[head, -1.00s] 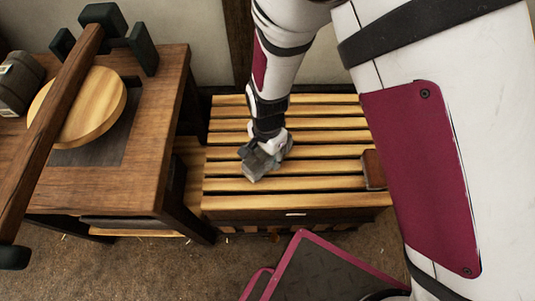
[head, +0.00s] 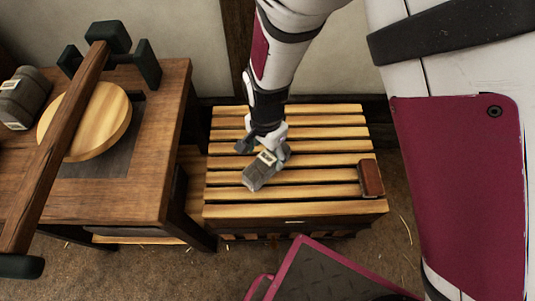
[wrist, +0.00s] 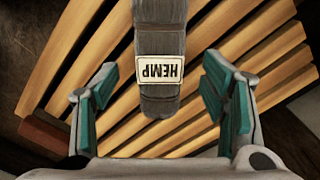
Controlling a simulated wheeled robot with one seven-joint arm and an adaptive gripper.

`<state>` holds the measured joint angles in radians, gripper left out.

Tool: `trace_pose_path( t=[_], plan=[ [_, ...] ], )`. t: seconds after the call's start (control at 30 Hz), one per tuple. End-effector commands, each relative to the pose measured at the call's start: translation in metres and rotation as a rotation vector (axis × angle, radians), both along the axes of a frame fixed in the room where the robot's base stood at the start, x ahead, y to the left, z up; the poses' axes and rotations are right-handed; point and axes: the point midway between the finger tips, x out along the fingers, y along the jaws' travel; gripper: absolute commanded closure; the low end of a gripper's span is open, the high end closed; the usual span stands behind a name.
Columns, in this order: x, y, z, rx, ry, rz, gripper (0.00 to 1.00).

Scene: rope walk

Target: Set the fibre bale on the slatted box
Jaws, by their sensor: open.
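The fibre bale (head: 258,173) is a grey bundle with a pale label, lying at an angle on the slats of the slatted box (head: 225,210). In the wrist view the bale (wrist: 160,100) shows its HEMP label, with the slats around it. My gripper (head: 262,146) is just above and behind the bale. Its teal-padded fingers (wrist: 160,80) are spread wide, one on each side, with clear gaps to the bale. The bale's far end is cut off by the top of the wrist view.
A reddish-brown block (head: 371,178) sits on the box's right end. At left, a wooden table (head: 130,195) carries a second grey labelled bale (head: 22,98), a round wooden disc (head: 105,118) and a long wooden beam (head: 60,140). A pink-edged dark plate (head: 335,275) is in front.

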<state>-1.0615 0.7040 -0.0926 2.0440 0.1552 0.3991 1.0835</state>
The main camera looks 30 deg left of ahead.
Motion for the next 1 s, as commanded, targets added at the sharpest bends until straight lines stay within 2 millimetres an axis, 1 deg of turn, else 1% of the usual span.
trace_pose_path(
  t=[0.03, 0.1, 0.23, 0.37, 0.63, 0.73, 0.77, 0.87, 0.97, 1.0],
  plan=[
    [0.0, 0.001, 0.014, 0.003, -0.002, 0.001, 0.34],
    [0.0, 0.0, 0.025, 0.002, 0.0, 0.001, 0.34],
    [0.0, 0.0, 0.04, 0.0, 0.0, 0.001, 0.34],
    [0.0, 0.0, 0.047, 0.0, 0.0, 0.0, 0.34],
    [0.0, 0.0, 0.048, 0.0, 0.0, 0.0, 0.34],
    [0.005, -0.006, 0.058, 0.004, 0.002, -0.002, 0.34],
    [0.008, -0.01, 0.064, 0.007, 0.003, 0.0, 0.34],
    [0.021, -0.031, 0.095, 0.021, 0.009, 0.006, 0.34],
    [0.033, -0.067, 0.137, 0.036, 0.016, 0.023, 0.34],
    [0.037, -0.083, 0.154, 0.041, 0.018, 0.031, 0.34]
  ],
)
